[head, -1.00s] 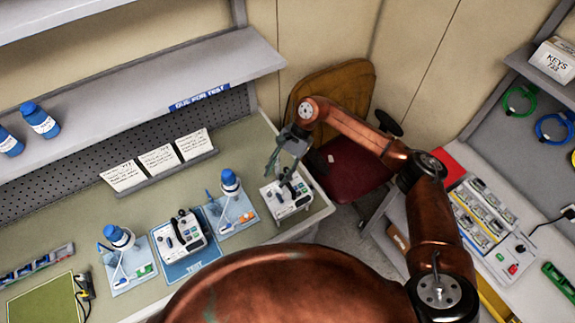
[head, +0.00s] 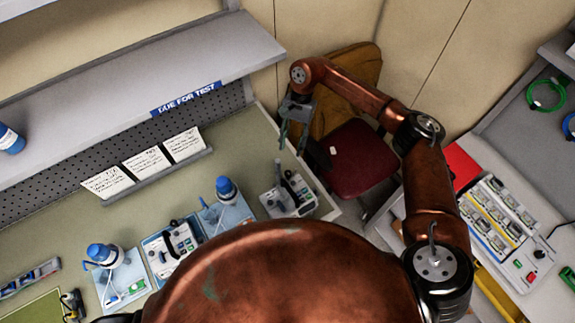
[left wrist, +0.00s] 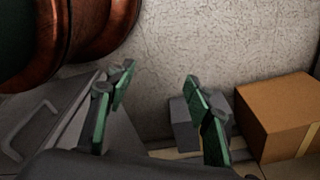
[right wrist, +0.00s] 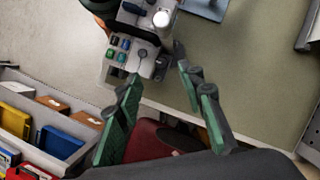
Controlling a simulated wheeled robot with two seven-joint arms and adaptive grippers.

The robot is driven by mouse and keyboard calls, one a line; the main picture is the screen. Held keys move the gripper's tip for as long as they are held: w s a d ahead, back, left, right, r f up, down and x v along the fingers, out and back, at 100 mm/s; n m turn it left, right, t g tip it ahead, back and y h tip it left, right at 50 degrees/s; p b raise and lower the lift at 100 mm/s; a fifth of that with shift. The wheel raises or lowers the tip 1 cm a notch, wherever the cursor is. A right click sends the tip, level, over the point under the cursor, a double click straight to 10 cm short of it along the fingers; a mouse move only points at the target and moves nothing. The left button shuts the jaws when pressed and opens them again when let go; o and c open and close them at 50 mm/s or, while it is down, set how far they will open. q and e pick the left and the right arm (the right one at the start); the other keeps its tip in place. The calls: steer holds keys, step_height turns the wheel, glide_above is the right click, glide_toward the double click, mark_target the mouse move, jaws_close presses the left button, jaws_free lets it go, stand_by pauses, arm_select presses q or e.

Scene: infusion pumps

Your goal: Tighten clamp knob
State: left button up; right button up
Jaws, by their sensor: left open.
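A white and grey infusion pump (head: 290,196) stands at the right end of the bench, with a grey upright part (head: 279,174) on it. In the right wrist view the pump (right wrist: 138,45) shows coloured buttons, a small dark round knob and a pale round-ended post (right wrist: 160,18). I cannot tell which part is the clamp knob. My right gripper (head: 297,118) is open and empty, above and behind the pump, apart from it; its fingers (right wrist: 165,85) spread below the pump in the right wrist view. My left gripper (left wrist: 155,95) is open and empty, facing a wall.
Another pump (head: 172,246) and blue-capped bottles (head: 103,256) on trays stand further left on the bench. A shelf (head: 150,65) overhangs the bench. A red chair (head: 357,158) is beyond the bench end. A cardboard box (left wrist: 280,115) is near the left gripper.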

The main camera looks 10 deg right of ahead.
mark_target(288, 172)
steer(key=x, duration=0.4)
steer(key=w+d+b+x, duration=0.1)
steer(key=x, duration=0.3)
steer(key=f+x, duration=0.1)
steer(key=x, duration=0.3)
steer(key=shift+w+d+r+b, duration=0.1)
steer(key=shift+w+d+b, duration=0.2)
steer(key=shift+b, duration=0.1)
steer(key=shift+s+a+f, duration=0.1)
steer(key=shift+f, duration=0.3)
arm_select(q)
steer(key=shift+s+a+f, duration=0.1)
steer(key=shift+s+f, duration=0.15)
steer(key=shift+f, duration=0.4)
steer(key=shift+s+a+f, duration=0.1)
steer(key=shift+s+f, duration=0.15)
steer(key=shift+f, duration=0.35)
arm_select(e)
steer(key=shift+c, duration=0.4)
arm_select(q)
steer(key=shift+w, duration=0.2)
arm_select(e)
jaws_close()
